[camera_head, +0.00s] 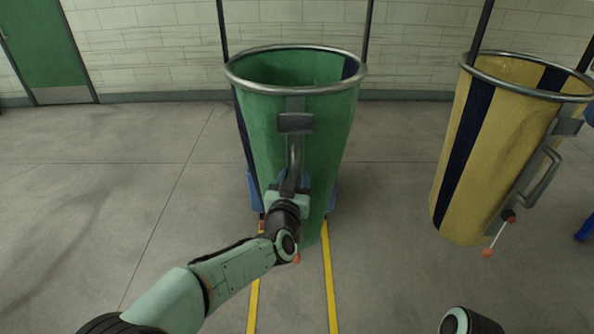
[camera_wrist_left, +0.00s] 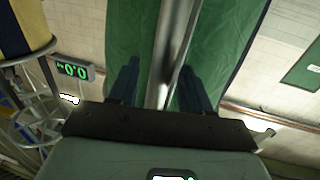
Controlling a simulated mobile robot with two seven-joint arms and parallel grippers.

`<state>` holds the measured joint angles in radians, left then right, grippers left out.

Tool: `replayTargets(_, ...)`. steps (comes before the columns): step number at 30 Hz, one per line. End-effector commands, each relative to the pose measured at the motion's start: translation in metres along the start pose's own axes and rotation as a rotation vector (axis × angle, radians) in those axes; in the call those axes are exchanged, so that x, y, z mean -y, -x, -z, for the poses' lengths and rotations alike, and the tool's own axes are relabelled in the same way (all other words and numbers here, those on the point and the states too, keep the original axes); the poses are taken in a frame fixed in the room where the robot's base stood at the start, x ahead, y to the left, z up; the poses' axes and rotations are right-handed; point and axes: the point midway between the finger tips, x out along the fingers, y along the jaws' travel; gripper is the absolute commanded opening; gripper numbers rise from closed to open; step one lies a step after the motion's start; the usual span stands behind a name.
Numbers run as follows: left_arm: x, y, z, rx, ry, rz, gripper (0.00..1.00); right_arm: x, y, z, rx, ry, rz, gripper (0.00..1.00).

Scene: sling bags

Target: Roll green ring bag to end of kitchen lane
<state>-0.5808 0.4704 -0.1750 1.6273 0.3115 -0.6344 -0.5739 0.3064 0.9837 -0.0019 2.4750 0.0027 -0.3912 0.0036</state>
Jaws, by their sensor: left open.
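The green ring bag (camera_head: 270,125) hangs from a steel ring (camera_head: 300,88) and has a dark blue stripe at its edges. It stands at the far end of two yellow floor lines (camera_head: 331,290), with a blue base (camera_head: 254,190) partly hidden behind it. A vertical grey handle (camera_head: 296,150) is on its near side. My left gripper (camera_head: 292,185) is at the lower part of this handle. In the left wrist view the two dark fingers (camera_wrist_left: 160,72) stand apart, with the metal handle bar (camera_wrist_left: 172,45) between them. My right gripper is out of view.
A yellow bag (camera_head: 470,190) with dark blue stripes stands to the right, with a handle and a red-tipped lever (camera_head: 497,235). A green door (camera_head: 42,45) and a pale block wall are behind. Grey floor on the left is clear. A display (camera_wrist_left: 73,70) reads 0.0.

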Motion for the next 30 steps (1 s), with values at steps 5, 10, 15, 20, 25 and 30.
replayTargets(5, 0.000, -0.018, 0.000, 0.000, 0.000, 0.000, 0.48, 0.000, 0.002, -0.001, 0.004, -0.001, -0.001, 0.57)
replayTargets(10, 0.000, -0.023, 0.000, 0.001, 0.001, 0.000, 0.48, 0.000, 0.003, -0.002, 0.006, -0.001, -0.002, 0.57)
replayTargets(15, 0.000, -0.023, 0.000, 0.001, 0.001, 0.000, 0.48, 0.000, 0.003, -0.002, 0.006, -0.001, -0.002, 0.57)
replayTargets(20, 0.000, -0.023, 0.000, 0.000, 0.001, 0.000, 0.16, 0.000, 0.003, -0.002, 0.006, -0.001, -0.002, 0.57)
replayTargets(25, 0.000, -0.022, 0.000, 0.000, 0.001, -0.001, 0.00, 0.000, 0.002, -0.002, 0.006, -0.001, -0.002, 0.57)
replayTargets(30, 0.006, -0.021, -0.001, 0.000, 0.002, 0.001, 0.00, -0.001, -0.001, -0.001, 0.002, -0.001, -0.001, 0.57)
